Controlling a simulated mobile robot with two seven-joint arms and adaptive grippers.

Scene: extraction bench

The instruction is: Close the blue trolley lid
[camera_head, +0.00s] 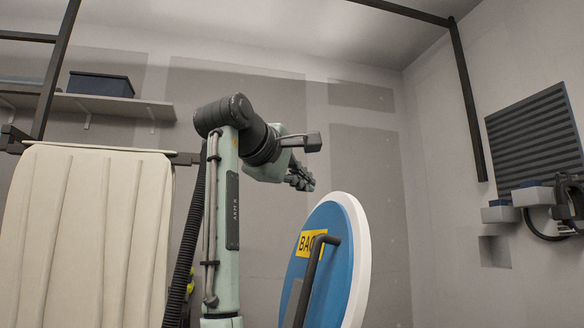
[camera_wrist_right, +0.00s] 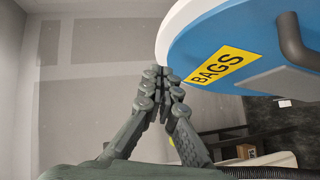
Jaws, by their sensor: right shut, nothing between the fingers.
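The blue trolley lid (camera_head: 338,268) stands steeply raised at the lower middle of the head view. It has a white rim, a yellow BAGS label (camera_head: 310,241) and a dark bar handle (camera_head: 312,268). In the right wrist view the lid (camera_wrist_right: 215,45) fills the upper right. My right gripper (camera_head: 301,179) is shut and empty, just above and left of the lid's upper edge in the head view. In the right wrist view its fingertips (camera_wrist_right: 164,74) lie close beside the rim; I cannot tell if they touch. The trolley body is not clearly visible. My left gripper is not in view.
A cream padded panel (camera_head: 85,235) stands at the left. A shelf (camera_head: 85,105) with a dark blue box (camera_head: 100,84) is on the back wall. Small bins (camera_head: 518,204) and a dark louvred panel (camera_head: 533,140) are at the right. The space above the lid looks clear.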

